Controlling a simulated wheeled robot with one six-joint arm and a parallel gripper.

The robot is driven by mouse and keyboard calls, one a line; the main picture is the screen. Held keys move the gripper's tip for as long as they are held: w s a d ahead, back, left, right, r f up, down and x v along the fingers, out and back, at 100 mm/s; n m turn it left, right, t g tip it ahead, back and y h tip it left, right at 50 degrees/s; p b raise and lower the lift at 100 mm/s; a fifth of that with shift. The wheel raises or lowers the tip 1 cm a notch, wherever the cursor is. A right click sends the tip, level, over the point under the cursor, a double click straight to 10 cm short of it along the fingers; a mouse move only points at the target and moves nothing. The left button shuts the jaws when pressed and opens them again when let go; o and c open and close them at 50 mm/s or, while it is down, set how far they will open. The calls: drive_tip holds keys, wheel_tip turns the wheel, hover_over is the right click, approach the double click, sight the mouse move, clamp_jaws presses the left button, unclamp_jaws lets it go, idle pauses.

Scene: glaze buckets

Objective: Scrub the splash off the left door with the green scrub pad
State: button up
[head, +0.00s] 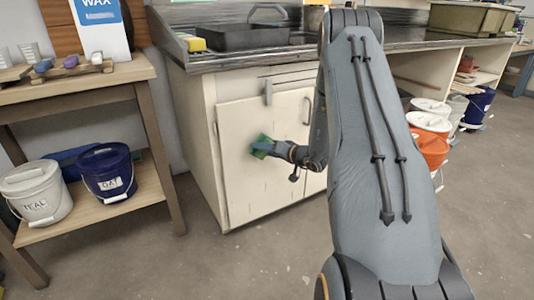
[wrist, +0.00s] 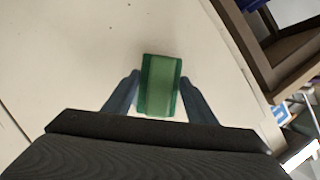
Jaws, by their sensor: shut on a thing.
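The green scrub pad (head: 262,146) is at the face of the cream left door (head: 243,185), a little above the door's middle. My gripper (head: 272,149) is shut on the pad, coming from the right. In the wrist view the pad (wrist: 160,72) sits between the two blue-grey fingers of my gripper (wrist: 159,90), with the pale door surface (wrist: 80,60) behind it. I cannot tell whether the pad touches the door. No clear splash shows on the door; any mark behind the pad is hidden.
A grey fitting (head: 268,92) sits at the door's top edge. A wooden bench (head: 160,130) with lidded buckets stands at left. A black tray (head: 240,38) and yellow sponge (head: 196,44) are on the counter. Orange and white buckets (head: 430,147) stand right. The floor before the cabinet is clear.

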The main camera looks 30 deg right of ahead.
drive_tip(key=shift+w+b, duration=0.6)
drive_tip(key=shift+w, duration=0.35)
idle(0.7)
drive_tip(key=shift+d+b, duration=0.8)
drive_tip(key=shift+d, duration=1.05)
drive_tip(key=d+b, duration=0.2)
drive_tip(key=d, duration=0.1)
drive_tip(key=shift+w+d, duration=0.1)
drive_tip(key=shift+d, duration=0.15)
drive_tip(key=shift+a+b, duration=0.8)
drive_tip(key=shift+a, duration=1.65)
drive_tip(key=shift+a+b, duration=0.4)
drive_tip(key=shift+a, duration=0.85)
